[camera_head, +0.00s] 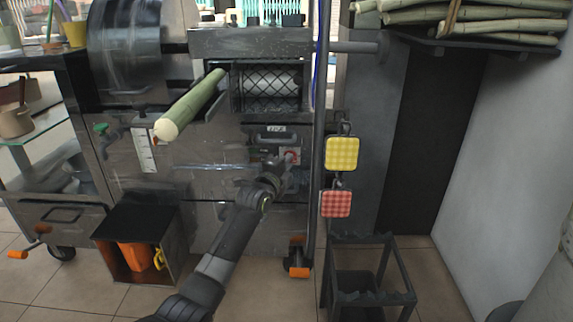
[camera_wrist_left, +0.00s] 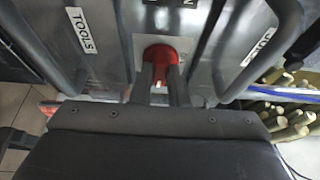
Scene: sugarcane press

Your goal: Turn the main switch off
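The main switch is a red rotary knob (camera_wrist_left: 160,54) on a pale plate on the grey metal front of the press. In the head view its red part (camera_head: 292,154) shows just past my left gripper (camera_head: 279,164). In the left wrist view the two dark fingers of my left gripper (camera_wrist_left: 160,76) are close together, one on each side of the knob's narrow grip. They appear shut on it, and the fingers hide part of the knob. My right gripper is in neither view.
A sugarcane stalk (camera_head: 192,104) sticks out from the press rollers. A yellow pot holder (camera_head: 342,153) and a red one (camera_head: 336,204) hang right of the switch. Drawer handles (camera_wrist_left: 262,50) flank the knob. A black frame bin (camera_head: 372,283) stands lower right.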

